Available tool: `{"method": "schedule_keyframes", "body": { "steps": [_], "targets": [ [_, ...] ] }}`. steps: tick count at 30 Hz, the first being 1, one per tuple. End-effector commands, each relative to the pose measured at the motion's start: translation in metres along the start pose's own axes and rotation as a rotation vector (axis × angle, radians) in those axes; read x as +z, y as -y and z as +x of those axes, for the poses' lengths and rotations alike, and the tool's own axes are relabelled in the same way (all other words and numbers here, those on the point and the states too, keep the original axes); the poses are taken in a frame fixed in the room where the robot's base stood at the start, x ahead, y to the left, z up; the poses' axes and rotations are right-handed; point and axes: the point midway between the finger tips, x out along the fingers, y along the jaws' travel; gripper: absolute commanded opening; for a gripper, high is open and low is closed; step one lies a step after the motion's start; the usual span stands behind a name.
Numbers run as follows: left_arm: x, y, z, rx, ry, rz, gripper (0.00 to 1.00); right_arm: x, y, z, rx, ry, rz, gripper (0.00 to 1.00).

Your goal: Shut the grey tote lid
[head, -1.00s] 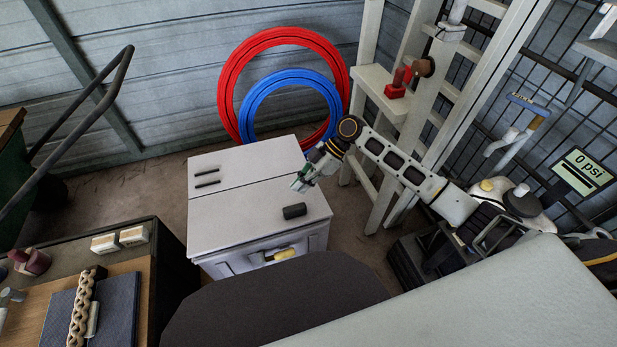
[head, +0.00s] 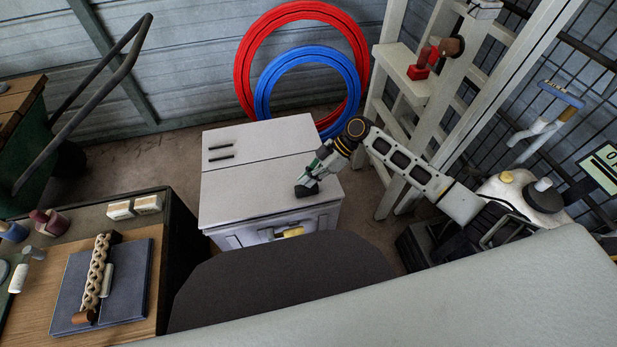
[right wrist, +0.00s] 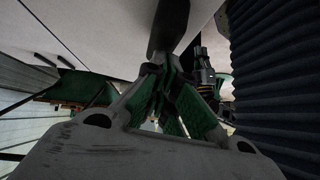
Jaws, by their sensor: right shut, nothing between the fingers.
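The pale grey tote (head: 262,231) stands on the floor at the middle of the head view. Its lid (head: 235,197) lies about flat across the top, with a seam behind it; I cannot tell whether a small gap is left at the front edge. A dark grip block (head: 303,191) sits on the lid near its front right. My right gripper (head: 309,181) is shut and empty, its fingertips down at this block. In the right wrist view the shut fingers (right wrist: 172,72) point at the dark block (right wrist: 167,25); contact is unclear. My left gripper is out of view.
A yellow-handled item (head: 290,232) shows at the tote's front. A workbench (head: 150,275) with a dark mat is at left. A white ladder-like frame (head: 400,90) stands at right, red and blue hoops (head: 300,60) behind. A dark rounded surface (head: 280,285) is in front.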

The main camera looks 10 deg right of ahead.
Motion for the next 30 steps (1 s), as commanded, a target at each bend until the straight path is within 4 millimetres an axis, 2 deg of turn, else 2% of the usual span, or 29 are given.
{"method": "schedule_keyframes", "body": {
  "steps": [8,18,22,30],
  "targets": [
    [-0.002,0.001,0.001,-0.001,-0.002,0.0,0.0,0.004,0.002,0.004,0.013,0.0,-0.015,0.0],
    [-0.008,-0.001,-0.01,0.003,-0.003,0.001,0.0,0.021,0.01,0.022,0.055,0.0,-0.057,0.0],
    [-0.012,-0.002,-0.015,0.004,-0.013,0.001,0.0,0.021,0.009,0.021,0.056,0.0,-0.058,0.0],
    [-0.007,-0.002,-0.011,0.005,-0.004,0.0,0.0,0.02,0.009,0.021,0.056,0.0,-0.058,0.0]
  ]
}}
